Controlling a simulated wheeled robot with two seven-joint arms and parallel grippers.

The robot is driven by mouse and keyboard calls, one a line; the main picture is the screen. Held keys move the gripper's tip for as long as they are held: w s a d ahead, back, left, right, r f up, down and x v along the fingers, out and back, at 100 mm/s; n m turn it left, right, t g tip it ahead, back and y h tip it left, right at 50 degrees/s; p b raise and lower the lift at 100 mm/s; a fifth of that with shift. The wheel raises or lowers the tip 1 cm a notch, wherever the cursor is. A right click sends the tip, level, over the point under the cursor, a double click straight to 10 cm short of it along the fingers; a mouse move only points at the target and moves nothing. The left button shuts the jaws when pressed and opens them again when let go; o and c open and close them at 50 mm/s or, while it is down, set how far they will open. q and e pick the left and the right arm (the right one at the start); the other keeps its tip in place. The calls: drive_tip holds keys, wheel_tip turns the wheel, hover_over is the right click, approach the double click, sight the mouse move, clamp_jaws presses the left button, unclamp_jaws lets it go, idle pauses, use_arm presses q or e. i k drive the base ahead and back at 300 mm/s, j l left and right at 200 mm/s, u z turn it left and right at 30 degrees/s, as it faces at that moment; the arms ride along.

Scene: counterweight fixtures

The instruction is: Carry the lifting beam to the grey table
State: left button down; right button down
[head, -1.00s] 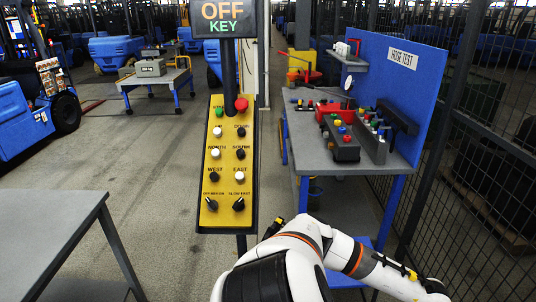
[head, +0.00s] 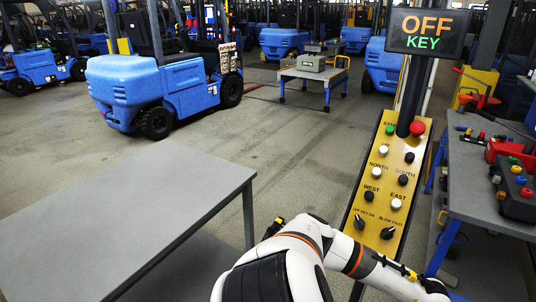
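A grey table (head: 125,215) with a bare flat top and dark legs stands at the left front. I cannot make out a lifting beam in this view. One of my arms, white with orange rings, crosses the bottom middle and runs off toward the lower right. Neither of my grippers shows, so whether anything is held is hidden.
A yellow control panel (head: 388,185) on a post, under an OFF KEY sign (head: 425,31), stands right of the table. A grey-topped workbench (head: 475,200) with controllers is at the right. A blue forklift (head: 165,85) and a cart (head: 312,73) stand behind open floor.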

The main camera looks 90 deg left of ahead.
sight(122, 231)
drive_tip(key=k+u, duration=0.1)
drive_tip(key=u, duration=0.9)
